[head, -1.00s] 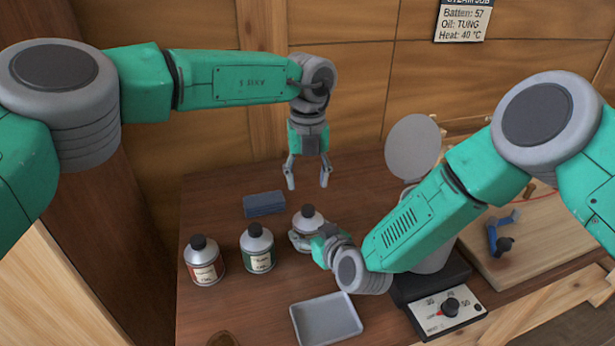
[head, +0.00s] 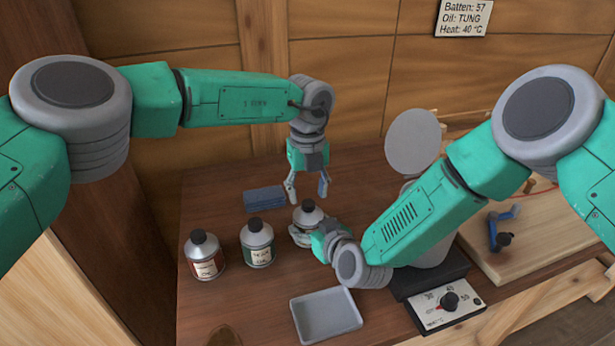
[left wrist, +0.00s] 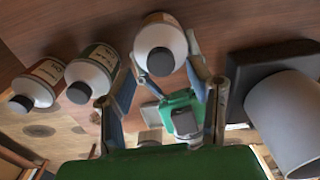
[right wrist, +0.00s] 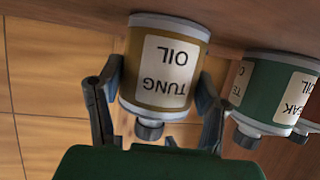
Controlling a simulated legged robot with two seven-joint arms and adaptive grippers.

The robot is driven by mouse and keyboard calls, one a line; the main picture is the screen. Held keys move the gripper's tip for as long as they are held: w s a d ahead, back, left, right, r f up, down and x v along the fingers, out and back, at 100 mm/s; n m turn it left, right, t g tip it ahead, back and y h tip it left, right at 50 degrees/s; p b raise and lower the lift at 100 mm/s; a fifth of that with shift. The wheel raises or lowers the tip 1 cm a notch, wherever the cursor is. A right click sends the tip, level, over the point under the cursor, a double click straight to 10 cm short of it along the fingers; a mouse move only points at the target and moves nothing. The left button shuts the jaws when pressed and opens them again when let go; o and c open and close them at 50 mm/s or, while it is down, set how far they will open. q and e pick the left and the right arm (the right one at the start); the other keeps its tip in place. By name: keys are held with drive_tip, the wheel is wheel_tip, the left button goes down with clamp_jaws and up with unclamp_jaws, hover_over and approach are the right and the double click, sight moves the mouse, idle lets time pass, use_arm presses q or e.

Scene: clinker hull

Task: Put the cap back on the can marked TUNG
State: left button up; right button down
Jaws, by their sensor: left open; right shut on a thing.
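The can marked TUNG (right wrist: 158,70) is silver with an ochre band and a white label. It stands on the table, left of my right forearm in the head view (head: 305,222). My right gripper (right wrist: 158,85) is shut around its body. A dark cap (right wrist: 149,130) is on the can's neck; I cannot tell how tightly it sits. The cap also shows in the left wrist view (left wrist: 160,61). My left gripper (head: 308,192) is open and empty, pointing down just above the can, its fingers apart from the cap.
A green-banded can (head: 257,245) and a red-banded can (head: 205,257) stand to the left, both capped. A blue block (head: 264,199) lies behind them. A grey tray (head: 327,316) is in front. A dial unit (head: 446,305) is at right. A sign (head: 463,17) reads "Oil: TUNG".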

sight(307, 202)
use_arm(q)
drive_tip(key=shift+f, duration=1.5)
clamp_jaws()
use_arm(e)
drive_tip(key=shift+d, duration=0.1)
use_arm(q)
drive_tip(key=m, duration=0.3)
drive_tip(key=shift+m, duration=0.4)
drive_tip(key=m, duration=1.4)
drive_tip(key=shift+w, duration=0.1)
drive_tip(key=shift+o, duration=0.8)
unclamp_jaws()
drive_tip(key=shift+a, duration=0.1)
